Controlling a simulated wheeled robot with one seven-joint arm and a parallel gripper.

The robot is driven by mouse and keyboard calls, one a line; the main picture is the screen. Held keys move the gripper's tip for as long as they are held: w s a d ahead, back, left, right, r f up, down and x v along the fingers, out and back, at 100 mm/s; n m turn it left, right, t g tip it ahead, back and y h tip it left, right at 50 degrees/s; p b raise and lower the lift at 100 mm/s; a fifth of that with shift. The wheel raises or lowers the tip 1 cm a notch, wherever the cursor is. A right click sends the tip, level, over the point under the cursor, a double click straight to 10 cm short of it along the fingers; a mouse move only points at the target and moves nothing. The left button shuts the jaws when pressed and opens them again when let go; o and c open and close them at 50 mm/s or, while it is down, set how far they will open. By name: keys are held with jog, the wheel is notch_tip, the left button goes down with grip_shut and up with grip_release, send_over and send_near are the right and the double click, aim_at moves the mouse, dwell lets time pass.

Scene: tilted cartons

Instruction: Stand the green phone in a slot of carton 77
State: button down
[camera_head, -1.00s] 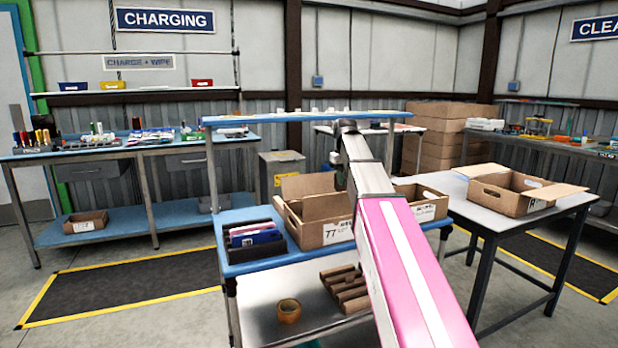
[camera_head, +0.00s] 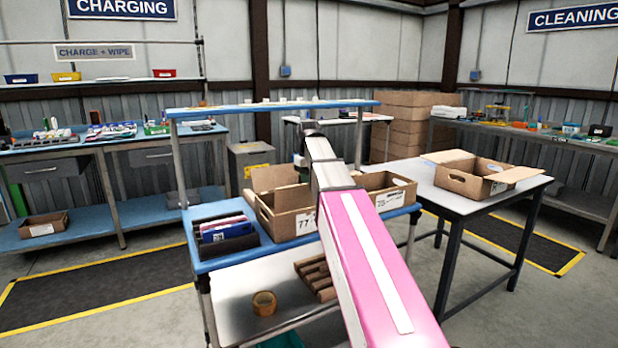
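Carton 77 (camera_head: 286,221) is an open brown box with raised flaps, marked 77 on its front. It stands on the blue top of a workbench (camera_head: 222,262), partly behind my arm; its slots cannot be made out. Left of it a dark rack (camera_head: 209,248) holds several flat phones, with a blue one (camera_head: 228,231) and red, white and dark edges showing. I cannot make out a green phone. My pink and grey arm reaches forward over the bench, and its far end bends out of sight near the carton. My gripper is hidden.
Another open carton (camera_head: 388,188) stands right of my arm on the same bench. A third carton (camera_head: 475,181) with spread flaps is on the white table (camera_head: 430,187) at right. A raised blue shelf (camera_head: 262,108) spans the bench's back. Tape (camera_head: 264,303) lies on the lower shelf.

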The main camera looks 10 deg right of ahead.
jog(key=shift+f, duration=4.05)
jog(key=c, duration=1)
grip_release()
